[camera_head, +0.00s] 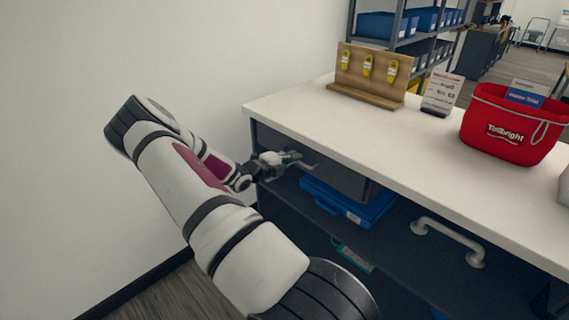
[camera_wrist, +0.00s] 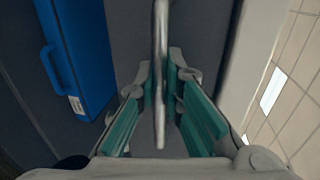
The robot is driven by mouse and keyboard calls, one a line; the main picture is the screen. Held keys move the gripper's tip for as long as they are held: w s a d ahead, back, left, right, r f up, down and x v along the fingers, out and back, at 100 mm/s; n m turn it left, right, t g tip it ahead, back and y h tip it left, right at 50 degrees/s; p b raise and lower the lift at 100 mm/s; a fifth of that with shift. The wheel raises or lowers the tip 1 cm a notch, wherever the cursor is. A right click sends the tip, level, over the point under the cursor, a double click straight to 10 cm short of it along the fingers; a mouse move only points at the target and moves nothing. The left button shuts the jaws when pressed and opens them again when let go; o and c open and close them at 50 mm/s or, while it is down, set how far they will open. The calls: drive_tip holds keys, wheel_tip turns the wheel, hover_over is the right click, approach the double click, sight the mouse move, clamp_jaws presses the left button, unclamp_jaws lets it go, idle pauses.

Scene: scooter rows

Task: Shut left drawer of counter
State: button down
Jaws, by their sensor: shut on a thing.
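My gripper (camera_head: 290,160) is at the left end of the counter, just below the edge of its white top (camera_head: 300,115). In the wrist view, my gripper (camera_wrist: 160,68) has its teal-padded fingers on either side of a metal bar handle (camera_wrist: 161,30) and is shut on it. The left drawer's dark grey front (camera_wrist: 203,35) shows behind the handle, and a grey drawer side (camera_head: 345,182) shows under the top in the head view. My arm and gripper hide part of the drawer, and I cannot tell how far out it stands.
A blue case (camera_head: 350,203) lies below the drawer. Another bar handle (camera_head: 447,242) is further right on the counter. A red basket (camera_head: 512,125), a small sign (camera_head: 442,93) and a wooden stand with yellow tags (camera_head: 370,75) stand on top. A white wall (camera_head: 130,60) is at left.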

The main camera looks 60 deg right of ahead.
drive_tip(key=shift+s+d, duration=0.1)
drive_tip(key=shift+d, duration=0.15)
drive_tip(key=c, duration=1.7)
unclamp_jaws()
drive_tip(key=shift+d, duration=0.15)
drive_tip(key=v, duration=1.2)
